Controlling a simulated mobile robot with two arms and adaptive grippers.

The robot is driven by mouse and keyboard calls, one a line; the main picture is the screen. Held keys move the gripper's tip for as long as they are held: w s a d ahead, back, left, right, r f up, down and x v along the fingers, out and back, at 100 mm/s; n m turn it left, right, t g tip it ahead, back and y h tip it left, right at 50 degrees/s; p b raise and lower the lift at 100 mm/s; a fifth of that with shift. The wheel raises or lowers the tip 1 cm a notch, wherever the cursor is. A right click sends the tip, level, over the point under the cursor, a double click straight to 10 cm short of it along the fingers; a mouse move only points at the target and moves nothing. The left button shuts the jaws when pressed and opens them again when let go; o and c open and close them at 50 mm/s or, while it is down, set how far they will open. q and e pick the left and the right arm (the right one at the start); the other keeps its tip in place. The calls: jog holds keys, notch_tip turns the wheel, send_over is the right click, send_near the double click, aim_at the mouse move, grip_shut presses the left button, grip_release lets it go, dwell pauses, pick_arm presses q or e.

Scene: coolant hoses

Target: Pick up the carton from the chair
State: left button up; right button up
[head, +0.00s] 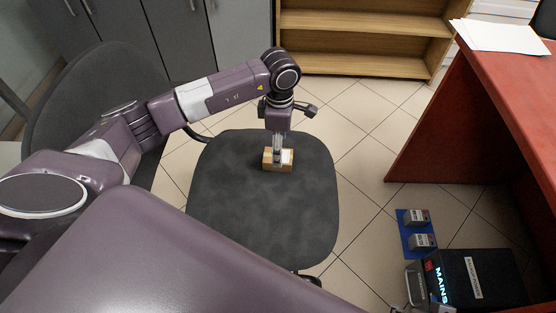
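The carton (269,163) is a small tan-brown box with a white patch on it. It sits on the dark grey seat of the chair (262,211), near the far edge. My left gripper (279,154) points straight down at the carton from above. Its fingers reach to the carton's level and overlap it in the head view. One finger covers part of the near face. Whether the fingers press on both sides is hidden. The carton looks level and appears to rest on the seat. My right gripper is not clearly seen.
A red desk (452,117) with white papers (499,36) stands at the right. A black box marked MAINS (485,279) and a blue mat (407,232) with two small grey boxes are on the floor. A wooden shelf (361,64) and grey cabinets (240,40) stand behind.

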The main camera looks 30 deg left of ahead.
pick_arm(q)
notch_tip(320, 180, down, 5)
jog(key=shift+s+a+f+b, duration=0.1)
jog(key=shift+a+b, duration=0.05)
jog(key=shift+b, duration=0.4)
jog(key=shift+c, duration=0.7)
jog(key=c, duration=1.1)
jog(key=shift+r, duration=0.2)
